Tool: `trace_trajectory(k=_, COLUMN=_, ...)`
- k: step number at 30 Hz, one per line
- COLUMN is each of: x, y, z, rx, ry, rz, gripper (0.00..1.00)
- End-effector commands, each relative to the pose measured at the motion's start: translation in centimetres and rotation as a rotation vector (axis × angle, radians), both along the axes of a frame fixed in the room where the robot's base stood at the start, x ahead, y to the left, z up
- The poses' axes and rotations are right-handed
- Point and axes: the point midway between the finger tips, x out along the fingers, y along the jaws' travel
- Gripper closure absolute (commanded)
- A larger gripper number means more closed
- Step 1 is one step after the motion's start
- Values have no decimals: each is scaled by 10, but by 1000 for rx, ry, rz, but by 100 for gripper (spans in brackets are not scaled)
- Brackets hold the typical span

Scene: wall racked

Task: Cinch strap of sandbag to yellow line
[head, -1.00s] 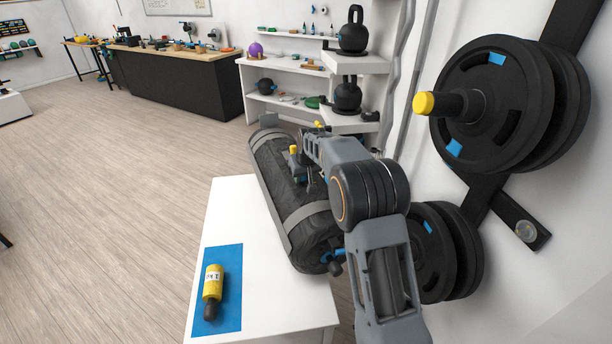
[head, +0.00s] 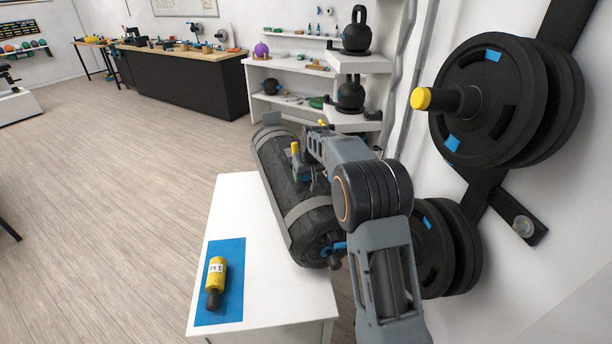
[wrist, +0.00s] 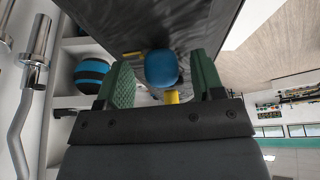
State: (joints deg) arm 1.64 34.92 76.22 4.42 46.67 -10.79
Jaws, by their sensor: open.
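The sandbag (head: 273,165) is a dark, wrinkled cylinder with grey bands, lying along the white table. In the wrist view its dark surface (wrist: 150,22) fills the top middle. My gripper (wrist: 160,60) is open, its green fingers on either side of a rounded blue piece (wrist: 161,68). That may be the strap's pull; I cannot tell if the fingers touch it. A short yellow mark (wrist: 132,54), perhaps the yellow line, shows on the bag left of the blue piece. A yellow piece (wrist: 172,96) is nearer the palm. In the head view my arm hides much of the bag's right side.
The white table (head: 232,200) carries a blue mat (head: 235,252) with a yellow, black-ended cylinder (head: 216,275) on it. Black weight plates (head: 490,95) hang on the wall rack close to the right of my arm. Shelves with kettlebells (head: 354,35) stand behind.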

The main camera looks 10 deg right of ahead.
Motion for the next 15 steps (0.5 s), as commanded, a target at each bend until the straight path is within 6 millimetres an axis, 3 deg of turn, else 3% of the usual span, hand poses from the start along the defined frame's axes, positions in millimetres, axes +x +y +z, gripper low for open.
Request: trace_trajectory(k=15, x=-37, y=-4, z=88, rx=0, ry=-2, rz=1, gripper=38)
